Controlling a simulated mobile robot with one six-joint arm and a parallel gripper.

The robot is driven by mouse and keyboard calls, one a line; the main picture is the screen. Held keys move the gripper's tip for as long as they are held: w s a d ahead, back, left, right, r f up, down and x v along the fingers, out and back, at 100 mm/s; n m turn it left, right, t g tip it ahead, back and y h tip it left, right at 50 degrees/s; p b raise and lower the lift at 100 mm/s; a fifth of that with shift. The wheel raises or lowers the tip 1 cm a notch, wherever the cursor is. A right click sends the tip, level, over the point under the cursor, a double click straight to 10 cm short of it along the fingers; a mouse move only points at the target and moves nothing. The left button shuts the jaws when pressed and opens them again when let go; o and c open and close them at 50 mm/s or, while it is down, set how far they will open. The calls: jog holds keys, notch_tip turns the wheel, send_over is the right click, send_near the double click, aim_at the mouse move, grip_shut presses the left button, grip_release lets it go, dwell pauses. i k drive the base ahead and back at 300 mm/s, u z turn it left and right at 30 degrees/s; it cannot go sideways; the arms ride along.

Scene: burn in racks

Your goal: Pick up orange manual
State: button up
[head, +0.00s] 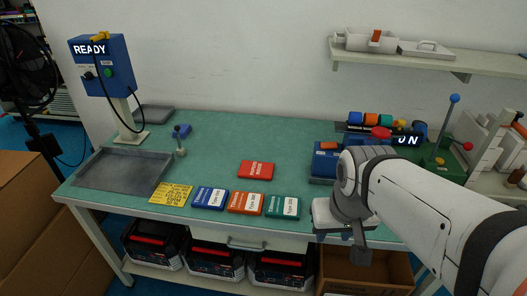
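The orange manual (245,202) lies flat near the front edge of the green-topped bench, with white lettering on its cover. It sits in a row between a blue manual (210,198) on its left and a teal manual (283,207) on its right. My gripper (340,240) is at the bench's front edge, to the right of the teal manual and apart from the orange one. It points down. Its fingers are small and partly hidden by my arm, so I cannot tell whether they are open or shut.
A red manual (256,170) lies behind the row, and a yellow card (170,194) lies at its left end. A grey tray (112,168) and the READY post (103,65) stand at the left. A device with coloured parts (372,119) is at the right. The bench's back middle is clear.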

aim_at(242, 203)
jog(key=z, duration=2.8)
jog(key=k, duration=1.85)
jog(key=u, duration=1.85)
jog(key=i, duration=1)
